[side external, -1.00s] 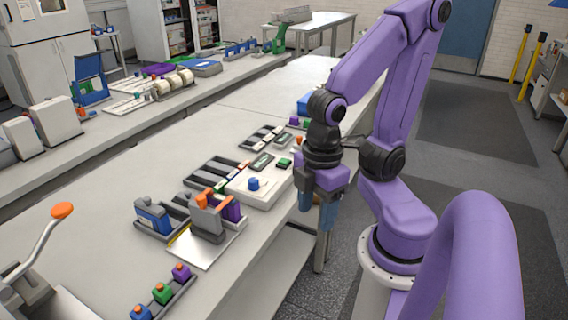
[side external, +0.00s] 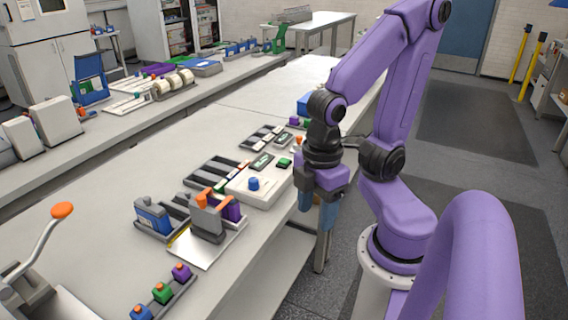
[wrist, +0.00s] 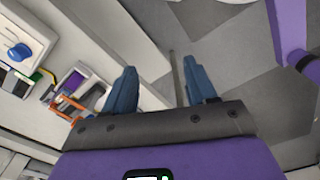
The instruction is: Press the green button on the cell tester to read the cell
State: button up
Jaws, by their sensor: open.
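The cell tester (side external: 243,190) is a white box on the bench with a blue knob (side external: 254,184), a small dark display (side external: 262,161) and the green button (side external: 284,162) on its top. In the wrist view part of the white tester (wrist: 38,32) and the blue knob (wrist: 18,52) show at the upper left; the green button is not seen there. My gripper (side external: 318,218) has blue fingers and hangs past the bench's front edge, right of the tester and apart from it. In the wrist view my gripper (wrist: 161,88) is open and empty, over the floor.
A grey fixture with an orange clamp (side external: 207,215) and a purple cell (side external: 231,208) stands just in front of the tester. A rack of coloured cells (side external: 162,292) lies nearer. Black trays (side external: 217,171) sit behind the tester.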

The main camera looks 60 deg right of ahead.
dwell(0.3)
grip_shut()
dwell(1.6)
